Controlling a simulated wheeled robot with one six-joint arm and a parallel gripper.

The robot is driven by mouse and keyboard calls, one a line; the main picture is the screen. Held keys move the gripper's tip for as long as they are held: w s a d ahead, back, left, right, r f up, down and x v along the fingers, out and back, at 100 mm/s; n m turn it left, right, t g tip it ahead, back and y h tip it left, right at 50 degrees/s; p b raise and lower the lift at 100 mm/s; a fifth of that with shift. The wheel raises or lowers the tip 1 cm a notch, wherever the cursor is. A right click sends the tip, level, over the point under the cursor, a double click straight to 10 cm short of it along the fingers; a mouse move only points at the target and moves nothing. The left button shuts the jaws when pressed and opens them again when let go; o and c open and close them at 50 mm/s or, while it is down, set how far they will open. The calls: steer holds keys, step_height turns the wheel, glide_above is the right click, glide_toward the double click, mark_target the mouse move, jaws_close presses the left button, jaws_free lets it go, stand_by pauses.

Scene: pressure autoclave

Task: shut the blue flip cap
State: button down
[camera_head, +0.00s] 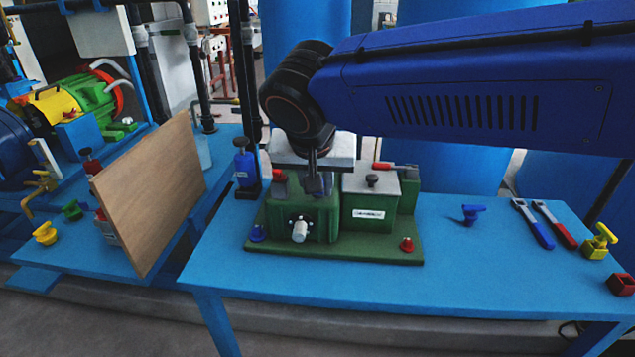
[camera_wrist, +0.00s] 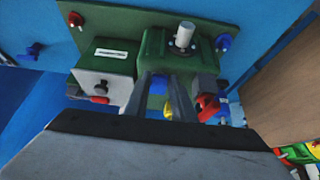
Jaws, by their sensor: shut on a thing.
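My gripper (camera_head: 314,187) is lowered onto the green block on the left of the green machine (camera_head: 345,245). In the wrist view its two fingers (camera_wrist: 166,92) close around a small blue piece, which I take to be the blue flip cap (camera_wrist: 157,83). Part of a yellow piece (camera_wrist: 168,108) also shows between the fingers. The cap is hidden behind the gripper in the head view, and its hinge is covered, so I cannot tell how far it is tilted.
A grey-lidded box (camera_head: 371,205) stands right of the gripper. A blue bottle (camera_head: 245,168) stands to the left, and an upright wooden board (camera_head: 150,190) beyond it. A blue handle (camera_head: 472,213) and two wrenches (camera_head: 545,225) lie on the right. The table front is clear.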

steer(key=c, duration=1.6)
jaws_free()
steer(key=shift+o, duration=0.2)
steer(key=v, duration=1.7)
steer(key=shift+s+r, duration=0.1)
steer(key=shift+s, duration=0.05)
